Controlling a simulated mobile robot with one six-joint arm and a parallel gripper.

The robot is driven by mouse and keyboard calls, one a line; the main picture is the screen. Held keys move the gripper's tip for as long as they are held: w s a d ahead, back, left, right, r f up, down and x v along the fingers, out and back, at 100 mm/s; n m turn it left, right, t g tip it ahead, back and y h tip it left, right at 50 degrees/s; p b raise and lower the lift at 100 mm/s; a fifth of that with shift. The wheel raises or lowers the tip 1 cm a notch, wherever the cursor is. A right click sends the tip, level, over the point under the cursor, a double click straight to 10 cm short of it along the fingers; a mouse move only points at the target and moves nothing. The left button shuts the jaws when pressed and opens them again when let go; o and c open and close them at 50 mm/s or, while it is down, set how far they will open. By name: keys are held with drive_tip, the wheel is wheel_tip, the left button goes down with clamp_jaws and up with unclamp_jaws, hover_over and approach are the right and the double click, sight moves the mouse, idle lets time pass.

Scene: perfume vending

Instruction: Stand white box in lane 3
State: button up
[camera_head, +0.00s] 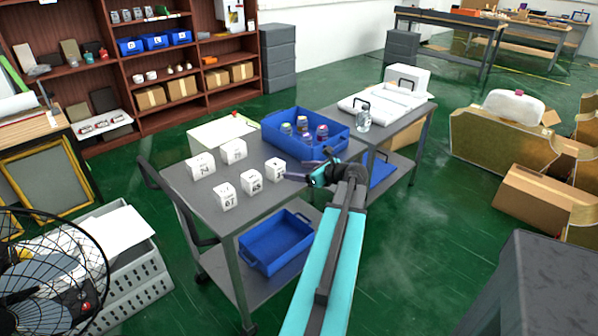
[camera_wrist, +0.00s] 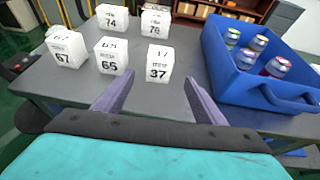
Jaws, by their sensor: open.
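Several white boxes with black numbers stand on a grey cart top (camera_head: 192,205). The box marked 37 (camera_wrist: 157,64) is nearest my gripper (camera_wrist: 155,82); it also shows in the head view (camera_head: 274,168). Boxes marked 65 (camera_wrist: 114,56) and 67 (camera_wrist: 68,50) stand to its left. Boxes 74 (camera_wrist: 112,18) and 76 (camera_wrist: 155,21) stand behind. My gripper is open and empty, its two fingers spread just short of box 37. I cannot tell which box the task means, and no marked lane 3 is readable in either view.
A blue bin (camera_head: 296,147) with several capped bottles stands right of the boxes. Another blue bin (camera_head: 275,242) sits on the cart's lower shelf. A clear jar (camera_head: 363,118) and white equipment (camera_head: 385,102) are on the adjoining table.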

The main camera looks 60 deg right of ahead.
drive_tip(key=g+y+p, duration=0.2)
drive_tip(key=g+p, duration=0.6)
drive_tip(key=g, duration=0.1)
approach(277, 165)
drive_tip(key=shift+d+r, duration=0.3)
drive_tip(key=shift+f, duration=0.1)
idle(0.3)
drive_tip(key=shift+p+x, duration=1.25)
drive_tip(key=shift+x, duration=3)
